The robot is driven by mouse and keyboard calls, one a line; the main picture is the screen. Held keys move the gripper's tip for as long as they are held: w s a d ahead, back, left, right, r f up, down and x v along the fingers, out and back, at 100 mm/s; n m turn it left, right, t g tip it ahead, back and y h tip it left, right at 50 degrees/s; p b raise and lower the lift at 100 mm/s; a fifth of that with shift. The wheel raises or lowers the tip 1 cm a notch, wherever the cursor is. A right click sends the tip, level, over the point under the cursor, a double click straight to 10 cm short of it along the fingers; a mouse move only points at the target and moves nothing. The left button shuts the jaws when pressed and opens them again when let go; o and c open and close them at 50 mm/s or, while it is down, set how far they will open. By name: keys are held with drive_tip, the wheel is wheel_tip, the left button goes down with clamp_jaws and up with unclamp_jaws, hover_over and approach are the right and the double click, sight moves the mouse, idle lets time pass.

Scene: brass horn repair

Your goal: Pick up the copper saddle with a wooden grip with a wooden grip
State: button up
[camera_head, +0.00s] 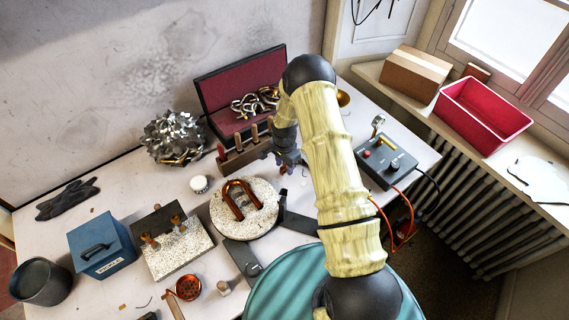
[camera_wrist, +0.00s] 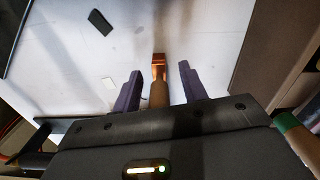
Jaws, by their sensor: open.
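The copper saddle (camera_wrist: 158,66) shows in the wrist view with its copper end pointing up the picture and its wooden grip (camera_wrist: 159,95) toward my gripper's body. My gripper (camera_wrist: 160,78) is open, with one purple finger on each side of the saddle and a gap on both sides. The lower end of the grip is hidden by the gripper's body. In the head view my gripper (camera_head: 288,164) is low over the table, right of the wooden tool rack (camera_head: 243,161). I cannot make out the saddle there.
A round pale plate (camera_head: 263,222) bears a copper U-shaped tube (camera_head: 232,206). A dark box with red lining (camera_head: 229,91) stands behind the rack. A control box (camera_head: 386,160) with cables is at the right. A blue box (camera_head: 101,249) stands at the left.

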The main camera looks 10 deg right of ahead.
idle(0.3)
clamp_jaws()
wheel_tip(320, 180, up, 10)
drive_tip(key=b, duration=0.3)
idle(0.5)
drive_tip(key=shift+r, duration=0.1)
idle(0.4)
drive_tip(key=r+n, duration=0.1)
drive_tip(key=n, duration=0.1)
drive_tip(key=s+r+n, duration=0.1)
drive_tip(key=r+n, duration=0.1)
drive_tip(key=n, duration=0.1)
drive_tip(key=s+r+n, duration=0.1)
drive_tip(key=r+n, duration=0.1)
drive_tip(key=n, duration=0.1)
drive_tip(key=shift+s, duration=0.2)
